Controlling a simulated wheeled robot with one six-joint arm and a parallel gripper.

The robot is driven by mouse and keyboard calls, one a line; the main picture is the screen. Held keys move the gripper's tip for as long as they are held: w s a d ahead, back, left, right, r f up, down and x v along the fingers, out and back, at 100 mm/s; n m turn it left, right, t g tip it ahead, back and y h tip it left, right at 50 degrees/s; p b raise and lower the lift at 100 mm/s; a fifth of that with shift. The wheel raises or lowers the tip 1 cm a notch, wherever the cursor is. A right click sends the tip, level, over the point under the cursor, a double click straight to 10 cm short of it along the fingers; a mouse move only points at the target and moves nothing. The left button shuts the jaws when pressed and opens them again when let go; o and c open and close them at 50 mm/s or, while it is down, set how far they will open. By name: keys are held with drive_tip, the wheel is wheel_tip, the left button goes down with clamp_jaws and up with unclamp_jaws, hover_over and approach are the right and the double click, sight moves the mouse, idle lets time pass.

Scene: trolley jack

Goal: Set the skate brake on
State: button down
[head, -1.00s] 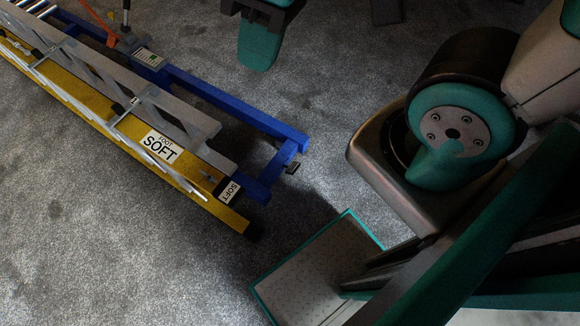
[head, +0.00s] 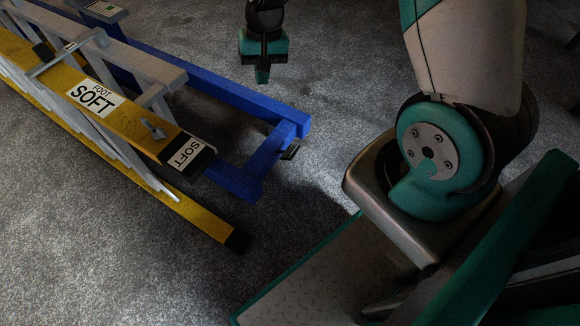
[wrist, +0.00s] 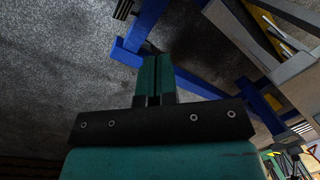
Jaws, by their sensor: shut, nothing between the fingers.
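The skate is a blue frame (head: 234,92) on the floor under the ladder; its end crosspiece is near the middle of the head view. A small dark pedal-like part (head: 291,152) sticks out from the crosspiece's right side, probably the brake; whether it is up or down I cannot tell. What looks like the same part shows at the top of the wrist view (wrist: 122,9). My gripper (head: 263,76) is shut and empty, pointing down beyond the skate's far side, apart from the pedal. In the wrist view its fingers (wrist: 153,61) are together, with the blue frame (wrist: 190,79) behind them.
Grey speckled floor is open beyond the skate and at the lower left (head: 90,240).

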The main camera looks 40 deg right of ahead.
sight(291, 145)
drive_tip(key=d+f+m+b, duration=0.2)
drive_tip(key=d+f+b, duration=0.2)
drive_tip(key=f, duration=0.9)
drive_tip(key=d+f+m+h+b, duration=0.1)
drive_tip(key=d+f+b, duration=0.3)
drive_tip(key=f, duration=0.9)
drive_tip(key=m+b, duration=0.1)
drive_tip(key=b, duration=0.1)
drive_tip(key=shift+w+d+g+b, duration=0.25)
drive_tip(key=shift+w+g+b, duration=0.1)
drive_tip(key=shift+g, duration=0.05)
drive_tip(key=f+b, duration=0.7)
drive_tip(key=shift+s+a, duration=0.25)
drive_tip(key=shift+f+b, duration=1.05)
drive_tip(key=shift+f, duration=1.15)
drive_tip(key=shift+w+d+r+p, duration=0.65)
drive_tip(key=shift+w+d+p, duration=0.15)
drive_tip(key=shift+w+d, duration=0.25)
drive_tip(key=shift+w, duration=0.05)
